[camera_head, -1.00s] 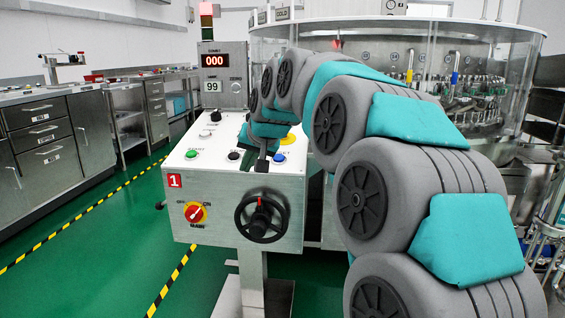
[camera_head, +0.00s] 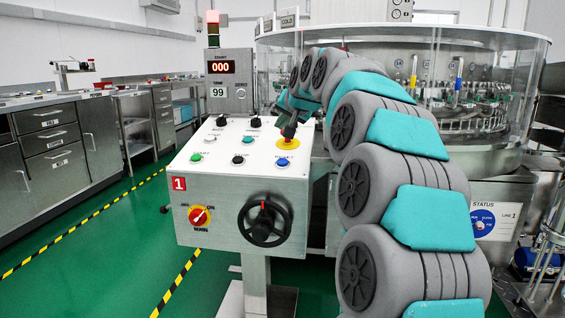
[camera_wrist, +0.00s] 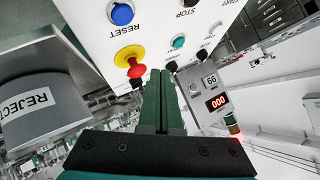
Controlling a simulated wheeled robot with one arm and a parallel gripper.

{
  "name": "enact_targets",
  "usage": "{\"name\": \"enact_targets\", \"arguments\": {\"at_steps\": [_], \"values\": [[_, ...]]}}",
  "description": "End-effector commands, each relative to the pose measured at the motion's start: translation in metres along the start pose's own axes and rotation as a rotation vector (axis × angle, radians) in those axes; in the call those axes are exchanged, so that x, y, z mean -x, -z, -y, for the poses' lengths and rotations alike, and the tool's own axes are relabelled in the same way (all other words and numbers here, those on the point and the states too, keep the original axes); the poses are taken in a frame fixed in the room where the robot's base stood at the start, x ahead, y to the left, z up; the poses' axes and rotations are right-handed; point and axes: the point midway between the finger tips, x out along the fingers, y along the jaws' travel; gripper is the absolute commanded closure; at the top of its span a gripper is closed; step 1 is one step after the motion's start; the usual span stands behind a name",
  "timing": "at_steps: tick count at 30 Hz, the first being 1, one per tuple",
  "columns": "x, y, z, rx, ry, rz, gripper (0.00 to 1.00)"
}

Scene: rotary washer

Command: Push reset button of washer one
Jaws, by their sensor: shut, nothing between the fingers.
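Washer one's control panel (camera_head: 222,178) has a red "1" plate and a sloped white top. The blue RESET button (camera_head: 283,162) sits at the panel's near right; it also shows at the top of the wrist view (camera_wrist: 122,13). My gripper (camera_head: 289,132) is over the panel's right side, beyond the blue button in the picture and apart from it. In the wrist view its fingers (camera_wrist: 159,75) are shut and empty, beside the red mushroom button (camera_wrist: 129,60) on its yellow ring. In the head view my gripper hides most of that red button.
A green START button (camera_head: 196,157) and a black STOP button (camera_head: 238,160) share the panel. A black handwheel (camera_head: 265,220) and red MAIN switch (camera_head: 200,216) are on its front. The display (camera_head: 220,67) reads 000. A clear-walled washer drum (camera_head: 470,60) stands behind.

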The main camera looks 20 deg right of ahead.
Motion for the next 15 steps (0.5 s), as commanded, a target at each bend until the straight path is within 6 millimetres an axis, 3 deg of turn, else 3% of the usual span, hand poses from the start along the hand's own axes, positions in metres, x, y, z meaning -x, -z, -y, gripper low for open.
{"name": "enact_targets", "arguments": {"at_steps": [15], "values": [[-0.035,-0.029,-0.026,0.0,-0.002,0.004,1.0]]}}
